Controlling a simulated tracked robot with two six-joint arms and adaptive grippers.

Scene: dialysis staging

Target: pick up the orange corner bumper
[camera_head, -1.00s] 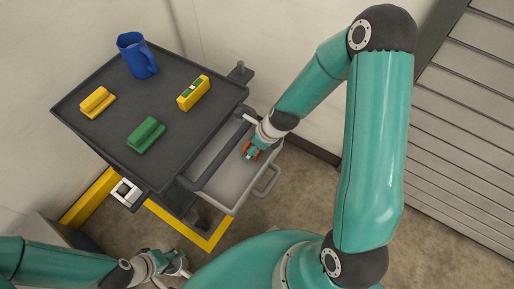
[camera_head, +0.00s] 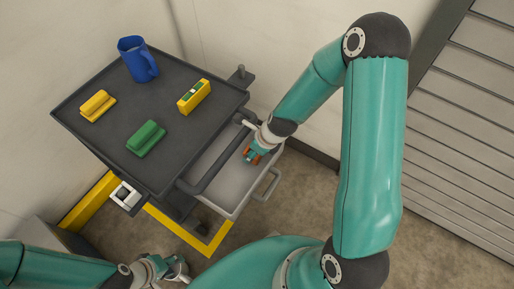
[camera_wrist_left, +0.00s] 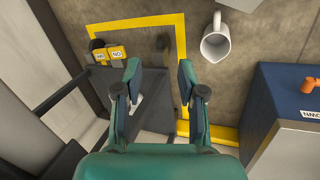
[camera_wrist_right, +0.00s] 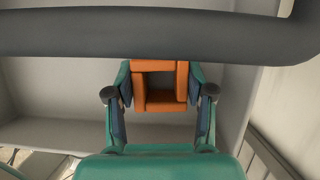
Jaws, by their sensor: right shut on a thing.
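The orange corner bumper (camera_wrist_right: 160,101) is a blocky frame with a square opening, between the two fingers of my right gripper (camera_wrist_right: 160,98) in the right wrist view. Both fingers touch its sides, so the gripper is shut on it.
The dark cart top (camera_head: 120,115) carries a blue jug (camera_head: 136,60), a yellow block (camera_head: 97,105), a green block (camera_head: 146,138) and a yellow-green block (camera_head: 193,96). A dark rail (camera_wrist_right: 150,36) crosses close above the bumper. A white mug (camera_wrist_left: 215,43) and a blue-topped box (camera_wrist_left: 290,95) show near the left gripper.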

